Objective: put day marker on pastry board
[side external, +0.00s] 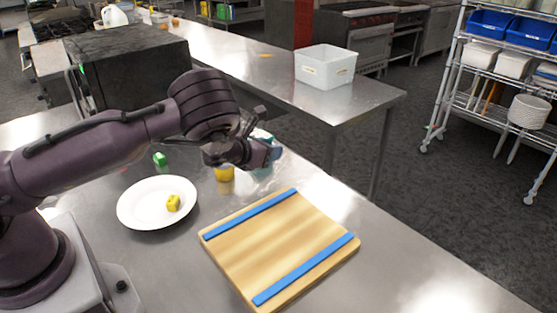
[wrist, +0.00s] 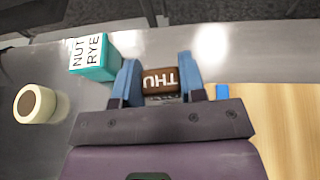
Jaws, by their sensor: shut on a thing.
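The day marker (wrist: 160,81), a small brown block with white "THU" lettering, sits between the two blue fingers of my gripper (wrist: 160,72) in the wrist view. The fingers are shut on it. In the side view my gripper (side external: 270,151) is over the table, beyond the far edge of the pastry board; the marker cannot be made out there. The pastry board (side external: 280,242) is pale wood with two blue strips, and its top is empty. Part of it shows at the right of the wrist view (wrist: 280,125).
A teal "NUT RYE" box (wrist: 95,62) and a cream round container with a dark top (wrist: 36,103) stand near my gripper. The table right of the board is clear.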

